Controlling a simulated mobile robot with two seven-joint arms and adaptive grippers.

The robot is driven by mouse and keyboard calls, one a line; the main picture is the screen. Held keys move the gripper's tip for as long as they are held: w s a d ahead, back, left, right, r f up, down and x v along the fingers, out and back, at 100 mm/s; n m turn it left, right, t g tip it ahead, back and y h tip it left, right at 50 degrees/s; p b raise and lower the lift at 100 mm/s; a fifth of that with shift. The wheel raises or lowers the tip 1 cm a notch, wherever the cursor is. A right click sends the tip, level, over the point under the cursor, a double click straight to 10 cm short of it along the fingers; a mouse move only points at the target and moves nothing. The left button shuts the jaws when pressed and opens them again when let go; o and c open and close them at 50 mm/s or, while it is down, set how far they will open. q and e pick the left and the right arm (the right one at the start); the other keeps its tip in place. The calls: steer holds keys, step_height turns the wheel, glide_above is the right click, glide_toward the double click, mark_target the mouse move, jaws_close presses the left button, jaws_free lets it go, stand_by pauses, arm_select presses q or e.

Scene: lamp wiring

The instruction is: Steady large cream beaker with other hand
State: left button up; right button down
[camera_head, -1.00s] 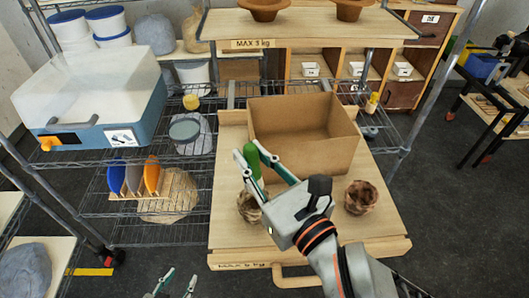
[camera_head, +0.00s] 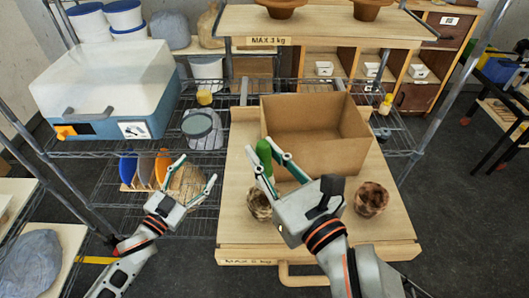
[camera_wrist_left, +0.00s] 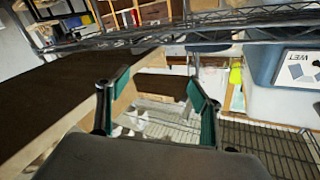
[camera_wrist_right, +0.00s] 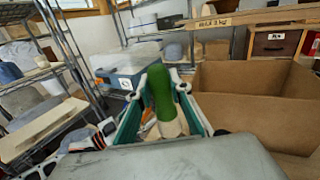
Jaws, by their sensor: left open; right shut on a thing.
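My right gripper (camera_head: 263,150) is shut on a green-topped object (camera_head: 264,157) above the left side of the wooden board. In the right wrist view, its rounded green top (camera_wrist_right: 160,88) stands between the fingers, with a cream body (camera_wrist_right: 172,122) below it. I cannot tell whether this body is the large cream beaker; the fingers hide part of it. My left gripper (camera_head: 199,168) is open and empty, to the left of the board and apart from the held object. In the left wrist view, nothing is between its fingers (camera_wrist_left: 150,90).
An open brown box (camera_head: 318,153) stands on the wooden board (camera_head: 330,232). Two crumpled brown pots (camera_head: 371,198) (camera_head: 258,204) stand in front of it. A blue-and-clear bin (camera_head: 105,90) is on the wire shelf at left. Shelf posts flank the board.

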mark_target(252, 193)
arm_select(q)
steer(key=w+d+r+m+h, duration=0.1)
steer(key=w+r+m+h, duration=0.3)
steer(key=r, duration=0.3)
steer(key=s+d+r+m+g+h, duration=0.2)
steer(key=d+r+m+g+h, duration=0.4)
steer(key=d, duration=0.3)
steer(key=s+d+m+g, duration=0.5)
steer(key=d+g, duration=0.1)
steer(key=g, duration=0.5)
steer(key=s+a+f+g+y, duration=0.1)
steer(key=g+y, duration=0.1)
steer(key=s+f+g+y, duration=0.1)
steer(key=s+g+y, duration=0.1)
steer(key=s+a+f+g+y, duration=0.1)
steer(key=g+y, duration=0.1)
steer(key=shift+s+a+m+y, duration=0.2)
steer(key=shift+a+m+y, duration=0.1)
steer(key=shift+a+m, duration=0.1)
steer(key=shift+s+a+f+n+g+y, duration=0.25)
steer(key=shift+s+a+y, duration=0.2)
steer(key=shift+y, duration=0.25)
steer(key=shift+x, duration=4.8)
steer(key=c, duration=1.1)
